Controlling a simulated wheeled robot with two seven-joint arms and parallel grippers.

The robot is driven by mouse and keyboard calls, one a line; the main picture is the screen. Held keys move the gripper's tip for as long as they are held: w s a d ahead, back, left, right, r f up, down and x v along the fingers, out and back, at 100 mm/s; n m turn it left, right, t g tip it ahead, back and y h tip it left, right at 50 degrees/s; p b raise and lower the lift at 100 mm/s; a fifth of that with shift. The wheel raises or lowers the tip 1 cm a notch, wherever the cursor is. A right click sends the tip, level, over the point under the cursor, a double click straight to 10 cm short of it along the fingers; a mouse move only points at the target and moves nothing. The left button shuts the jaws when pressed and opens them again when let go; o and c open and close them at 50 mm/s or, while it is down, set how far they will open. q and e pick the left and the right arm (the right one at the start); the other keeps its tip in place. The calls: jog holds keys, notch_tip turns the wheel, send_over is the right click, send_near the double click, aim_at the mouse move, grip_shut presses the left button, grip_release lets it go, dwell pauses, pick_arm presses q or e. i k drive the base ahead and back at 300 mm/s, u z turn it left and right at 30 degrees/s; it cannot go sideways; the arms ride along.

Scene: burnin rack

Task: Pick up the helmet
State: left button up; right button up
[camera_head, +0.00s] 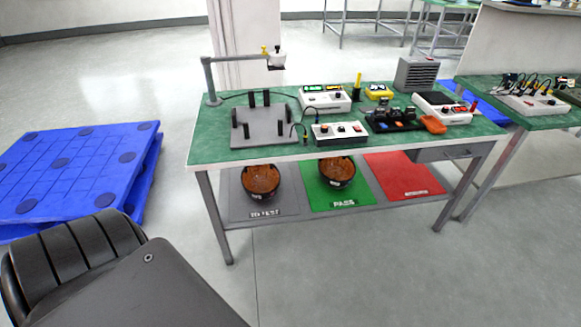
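Two dark round bowl-shaped things with orange-brown insides, which look like upturned helmets, rest on the lower shelf of the green-topped workbench. One helmet (261,181) sits on the grey mat at the left. The other helmet (337,172) sits on the green mat marked PASS (337,197). Neither of my grippers shows in the view, so nothing is seen touching either helmet.
The workbench (222,148) carries a grey fixture (262,137), control boxes (340,133) and a camera arm (207,80). The red mat (405,175) is bare. Blue pallets (75,170) lie at the left. A second bench (490,88) stands right. The floor before the workbench is clear.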

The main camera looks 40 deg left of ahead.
aim_at(260, 183)
jog(key=z, duration=0.25)
jog(key=i, duration=0.85)
jog(key=u, duration=0.7)
jog(key=i, duration=0.55)
jog(key=u, duration=0.55)
